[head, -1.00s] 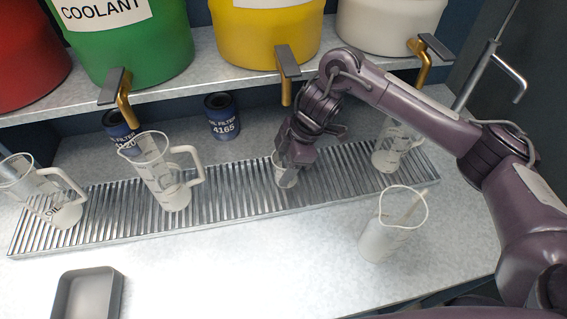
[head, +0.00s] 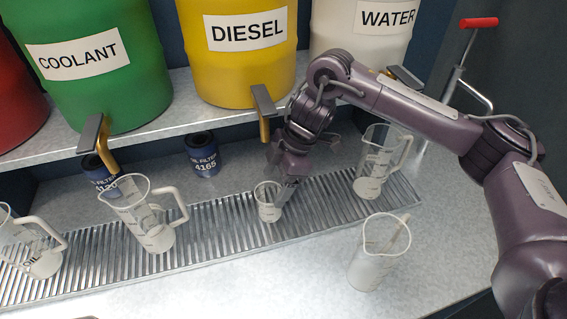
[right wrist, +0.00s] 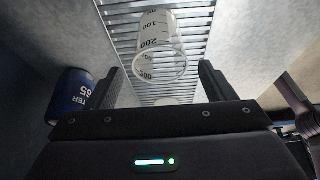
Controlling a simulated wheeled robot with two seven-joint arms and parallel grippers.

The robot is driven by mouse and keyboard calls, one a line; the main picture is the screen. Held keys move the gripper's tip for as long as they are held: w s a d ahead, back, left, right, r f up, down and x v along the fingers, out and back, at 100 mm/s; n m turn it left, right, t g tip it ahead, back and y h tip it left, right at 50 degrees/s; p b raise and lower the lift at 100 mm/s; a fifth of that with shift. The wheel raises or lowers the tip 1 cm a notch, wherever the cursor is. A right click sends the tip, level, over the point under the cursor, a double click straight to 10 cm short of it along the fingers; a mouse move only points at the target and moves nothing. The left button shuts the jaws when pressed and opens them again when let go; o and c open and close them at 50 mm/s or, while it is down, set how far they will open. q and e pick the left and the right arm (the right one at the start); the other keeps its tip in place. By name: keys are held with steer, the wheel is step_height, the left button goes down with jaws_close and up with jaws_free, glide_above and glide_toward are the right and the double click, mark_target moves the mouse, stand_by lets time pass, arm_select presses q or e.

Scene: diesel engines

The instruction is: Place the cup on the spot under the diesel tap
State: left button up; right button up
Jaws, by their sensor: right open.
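The small clear cup (head: 268,204) stands upright on the metal drip grate (head: 215,222), roughly below and in front of the diesel tap (head: 264,115) on the yellow diesel drum (head: 250,60). My right gripper (head: 284,192) is at the cup's right and rear side, partly overlapping it in the head view. In the right wrist view the cup (right wrist: 158,45), with printed graduations, shows ahead of and between the two spread fingers (right wrist: 160,82), with gaps on both sides. My left gripper is not in view.
Clear jugs stand on the grate: one with a handle (head: 148,220) left of the cup, one (head: 376,165) to its right, another at far left. A jug (head: 372,262) stands on the counter in front. Oil filters (head: 203,153) stand behind. The green coolant drum (head: 95,60) is left.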

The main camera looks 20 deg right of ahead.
steer(key=v, duration=0.5)
steer(key=shift+d+r, duration=0.1)
steer(key=shift+r, duration=0.2)
